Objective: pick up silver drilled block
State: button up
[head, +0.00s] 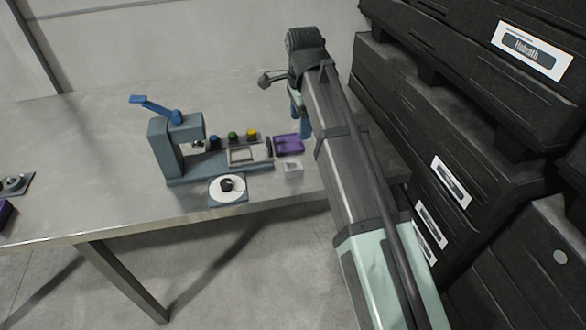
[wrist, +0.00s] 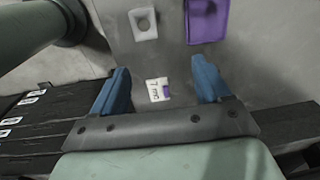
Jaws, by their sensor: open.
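The silver drilled block (head: 292,167) is a small pale square piece lying on the table, just in front of the purple tray. It also shows near the top of the wrist view (wrist: 135,24), with a dark hole in its middle. My gripper (wrist: 160,85) is open, and its two blue fingers are apart with nothing held between them. The block lies beyond the fingertips and a little to the left of the middle, not between them. In the head view my gripper (head: 303,127) is partly hidden by my arm and is behind the block.
A purple tray (head: 289,144) lies beside the block; it also shows in the wrist view (wrist: 207,22). A "7 mm" label (wrist: 157,90) shows between the fingers. A blue-grey clamp fixture (head: 170,150) and white plate (head: 222,198) stand left. Dark stacked crates (head: 430,120) crowd the right.

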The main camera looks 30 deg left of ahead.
aim_at(293, 166)
jog(key=shift+g+h, duration=0.3)
jog(key=shift+s+a+f, duration=0.1)
jog(key=shift+s+f, duration=0.4)
jog(key=shift+f, duration=1.8)
jog(key=shift+s+a+f, duration=0.1)
jog(key=shift+s+f, duration=0.35)
jog(key=shift+f, duration=1.85)
jog(key=shift+s+a+f, duration=0.1)
jog(key=shift+s+f, duration=0.4)
jog(key=shift+f, duration=1.8)
jog(key=c, duration=1.3)
jog(key=shift+o, duration=0.2)
